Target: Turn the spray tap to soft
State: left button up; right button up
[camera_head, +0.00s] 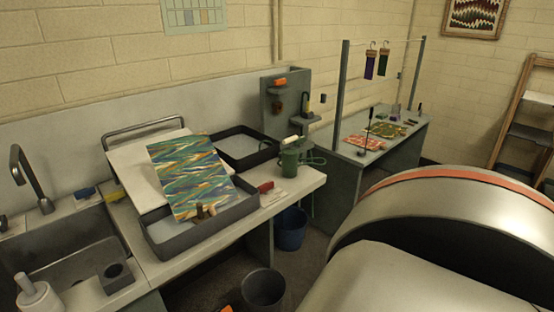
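A dark grey curved tap (31,177) stands at the back of the sink (55,247) on the left. It is the only clear tap I see, but no soft marking or setting can be read on it. Neither of my grippers is in view. A large smooth grey rounded part of my own body fills the lower right.
A marbled sheet (190,174) leans on a white board over a dark tray (196,239). A second dark tray (238,160) and a green canister (288,163) stand on the counter. Buckets (263,288) sit on the floor. A grey bench (350,180) stands further right.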

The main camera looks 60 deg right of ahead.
aim_at(264, 188)
jog(key=l+z, duration=0.15)
jog(key=z, duration=1.6)
